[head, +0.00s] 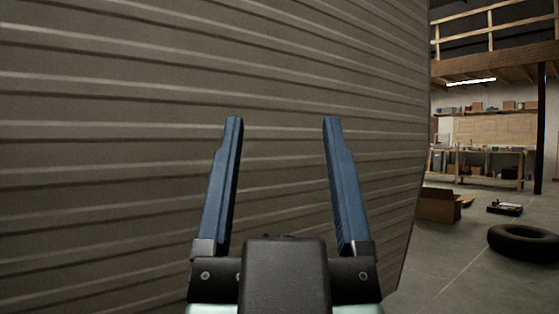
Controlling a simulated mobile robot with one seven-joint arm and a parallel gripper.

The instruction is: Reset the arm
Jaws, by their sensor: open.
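My gripper (283,120) shows in the lower middle of the head view, its two blue fingers pointing up and spread wide apart. It is open, and nothing is between the fingers. The black gripper body (285,275) fills the bottom middle. Behind the fingers is a large grey-brown ribbed wall (120,110). I cannot tell how far the fingertips are from the wall, and no contact shows.
The ribbed wall fills the left and middle. To the right is an open concrete floor (450,250) with a black tire (523,240), a cardboard box (438,206) and a low tray of items (504,209). A workbench (488,152) and a dark post (541,130) stand farther back.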

